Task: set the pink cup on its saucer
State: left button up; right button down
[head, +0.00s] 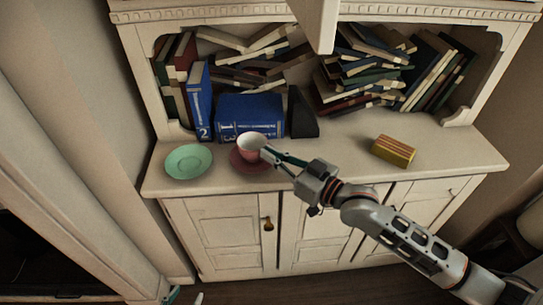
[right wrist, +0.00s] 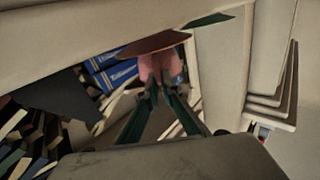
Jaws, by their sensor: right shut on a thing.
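The pink cup (head: 250,145) has a pale inside, and its opening faces up. It is over the dark red saucer (head: 236,164) on the cabinet top. My right gripper (head: 269,155) is shut on the cup's right side. In the right wrist view, which is upside down, the cup (right wrist: 155,66) is between the fingertips (right wrist: 157,88), against or very close to the saucer (right wrist: 150,44). I cannot tell whether it rests there. A small teal tip of what looks like my left gripper (head: 172,295) shows at the bottom edge; the rest is out of view.
A green saucer (head: 189,161) lies to the left. Blue books (head: 250,115) and a black wedge-shaped object (head: 302,113) stand close behind the cup. A yellow and red box (head: 393,151) lies to the right. The cabinet top between wedge and box is clear.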

jog(key=shift+f, duration=0.3)
jog(key=c, duration=2.6)
grip_release()
jog(key=shift+f, duration=0.1)
jog(key=shift+c, duration=0.2)
pick_arm(q)
jog(key=shift+w+r, duration=0.1)
jog(key=shift+w, duration=0.15)
pick_arm(e)
jog(key=o, duration=0.4)
